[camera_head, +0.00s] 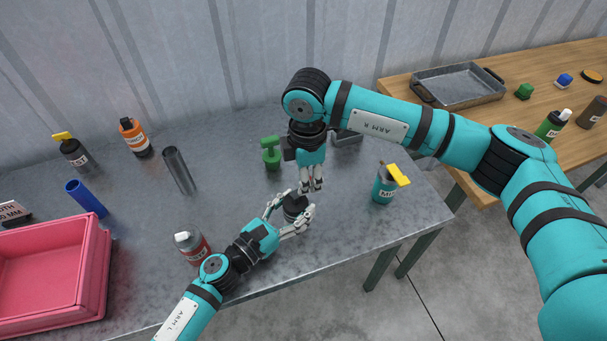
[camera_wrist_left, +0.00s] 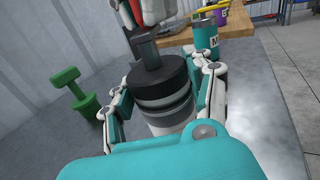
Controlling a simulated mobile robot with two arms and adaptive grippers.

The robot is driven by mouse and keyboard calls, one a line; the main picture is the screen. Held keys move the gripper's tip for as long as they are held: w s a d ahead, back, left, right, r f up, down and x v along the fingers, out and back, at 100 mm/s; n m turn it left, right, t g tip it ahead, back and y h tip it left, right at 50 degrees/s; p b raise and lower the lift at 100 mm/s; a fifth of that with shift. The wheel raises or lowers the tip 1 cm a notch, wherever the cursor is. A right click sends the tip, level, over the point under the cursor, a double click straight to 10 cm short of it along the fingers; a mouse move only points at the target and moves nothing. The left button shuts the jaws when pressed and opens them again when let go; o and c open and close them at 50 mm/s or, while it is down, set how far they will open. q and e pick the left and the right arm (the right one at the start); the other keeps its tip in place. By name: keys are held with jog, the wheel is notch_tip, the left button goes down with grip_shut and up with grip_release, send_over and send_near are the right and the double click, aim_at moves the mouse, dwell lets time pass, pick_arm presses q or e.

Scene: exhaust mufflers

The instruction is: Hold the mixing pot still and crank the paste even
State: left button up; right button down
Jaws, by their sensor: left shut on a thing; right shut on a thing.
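The mixing pot (camera_head: 294,207) is a small dark and grey cylinder standing upright on the grey metal table. It also shows in the left wrist view (camera_wrist_left: 163,90), with a black lid and grey bands. My left gripper (camera_head: 292,212) is shut around the pot, with fingers on both sides. My right gripper (camera_head: 312,188) points down just above the pot and is shut on the dark crank (camera_wrist_left: 149,54) that rises from the lid. The right fingers hide the top of the crank. The paste is hidden inside the pot.
A teal can (camera_head: 384,188) with a yellow top stands right of the pot. A green object (camera_head: 271,153) and a grey block (camera_head: 347,139) stand behind it. A pink bin (camera_head: 103,270) is at left; the front right tabletop is clear.

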jog(key=m, duration=0.3)
jog(key=shift+s+d, duration=0.2)
jog(key=shift+s, duration=0.2)
jog(key=shift+s+a+m, duration=0.1)
jog(key=shift+s+m, duration=0.2)
jog(key=shift+m, duration=1.1)
jog(key=c, duration=1.1)
grip_release()
jog(key=shift+c, duration=0.2)
